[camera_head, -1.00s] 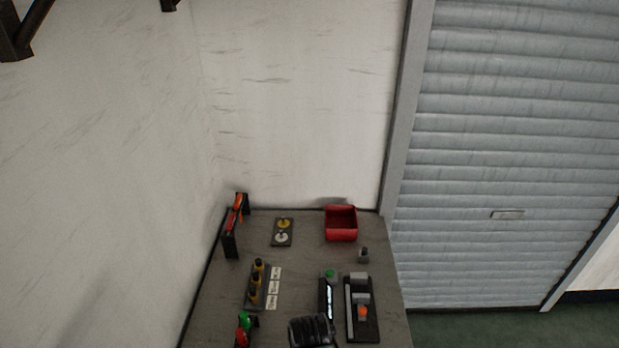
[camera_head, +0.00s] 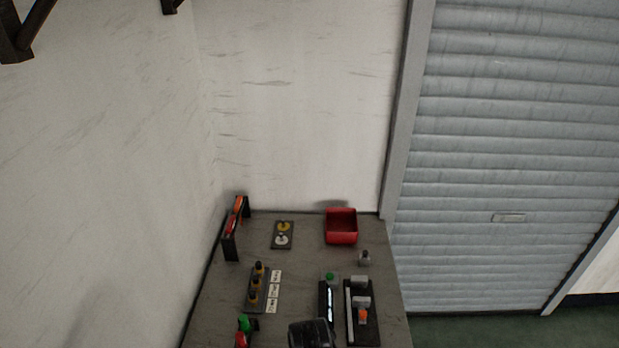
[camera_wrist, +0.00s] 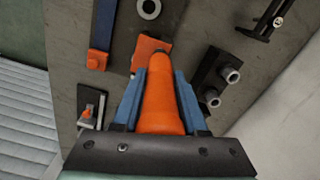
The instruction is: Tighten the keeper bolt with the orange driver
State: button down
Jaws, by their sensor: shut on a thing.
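My gripper (camera_wrist: 157,108) is shut on the orange driver (camera_wrist: 163,105), whose thick handle sits between the blue fingers in the wrist view. The driver points away from the wrist camera, over an orange block (camera_wrist: 146,50) on a dark plate. Its far tip is hard to make out, and I cannot tell whether it touches anything. I cannot make out the keeper bolt. In the head view, the dark end of my arm (camera_head: 311,335) is at the bottom edge, and the driver is hidden there.
A dark fixture with an orange part (camera_head: 363,316) stands on the bench at right. A tool rack (camera_head: 229,246), a red bin (camera_head: 341,239) and a plate with two discs (camera_head: 283,234) stand farther back. A block with two grey pegs (camera_wrist: 207,78) lies right of the driver in the wrist view.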

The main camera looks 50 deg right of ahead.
jog(key=shift+f+b, duration=0.45)
jog(key=shift+f, duration=0.15)
dwell(0.5)
jog(key=shift+s+a+f, duration=0.1)
jog(key=shift+s+f, duration=0.05)
jog(key=shift+f, duration=0.35)
dwell(1.1)
jog(key=shift+r, duration=0.1)
jog(key=shift+w+r+p, duration=0.2)
jog(key=shift+r+p, duration=2.15)
jog(key=shift+r, duration=0.25)
